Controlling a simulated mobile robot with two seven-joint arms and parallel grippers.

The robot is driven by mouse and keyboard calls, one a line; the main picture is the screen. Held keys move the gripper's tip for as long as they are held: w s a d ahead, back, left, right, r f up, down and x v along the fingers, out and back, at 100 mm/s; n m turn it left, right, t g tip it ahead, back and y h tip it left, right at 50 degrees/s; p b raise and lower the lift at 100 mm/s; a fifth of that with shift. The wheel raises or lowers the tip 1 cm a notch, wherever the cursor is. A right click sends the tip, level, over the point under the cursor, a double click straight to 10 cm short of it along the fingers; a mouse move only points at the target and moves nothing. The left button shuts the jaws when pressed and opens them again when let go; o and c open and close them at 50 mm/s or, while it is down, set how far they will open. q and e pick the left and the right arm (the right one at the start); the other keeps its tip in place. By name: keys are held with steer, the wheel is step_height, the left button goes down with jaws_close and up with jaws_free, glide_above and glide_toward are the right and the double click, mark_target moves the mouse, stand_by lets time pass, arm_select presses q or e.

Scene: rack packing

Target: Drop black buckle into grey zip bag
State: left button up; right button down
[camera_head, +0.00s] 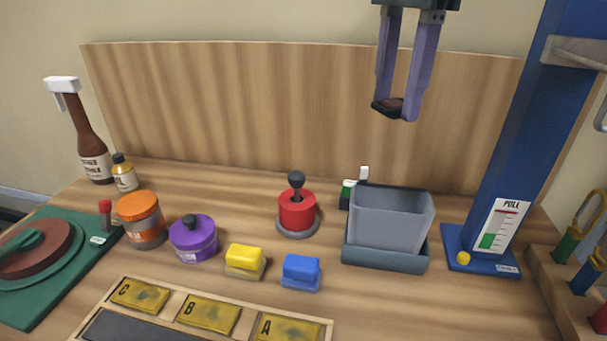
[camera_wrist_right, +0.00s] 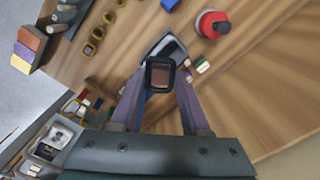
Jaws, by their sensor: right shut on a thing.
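The black buckle (camera_head: 383,107) is a small dark rectangular frame, held between the fingertips of my right gripper (camera_head: 396,108). In the right wrist view the buckle (camera_wrist_right: 160,62) shows between the two purple fingers. The grey zip bag (camera_head: 388,222) stands upright and open-topped on a darker blue-grey base at the right of the table. My right gripper is high above the bag, apart from it. In the right wrist view the bag (camera_wrist_right: 168,42) lies beyond the buckle, which partly covers it. My left gripper is not in view.
A blue press column (camera_head: 520,140) stands right of the bag. Blue (camera_head: 301,271) and yellow (camera_head: 245,260) blocks sit in front left.

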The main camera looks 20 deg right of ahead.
steer(key=d+f+m, duration=0.1)
steer(key=d+m, duration=0.1)
steer(key=w+d+f+m, duration=0.1)
steer(key=m, duration=0.2)
steer(key=w+d+f+m, duration=0.1)
steer(key=d+m, duration=0.1)
steer(key=shift+d+f+m, duration=0.3)
step_height(320, 180, down, 6)
steer(key=b, duration=0.5)
steer(key=shift+b, duration=0.3)
steer(key=shift+r, duration=0.1)
steer(key=shift+c, duration=1.5)
jaws_free()
steer(key=shift+r, duration=0.1)
step_height(320, 180, up, 10)
steer(key=p, duration=0.8)
steer(key=shift+p, duration=0.35)
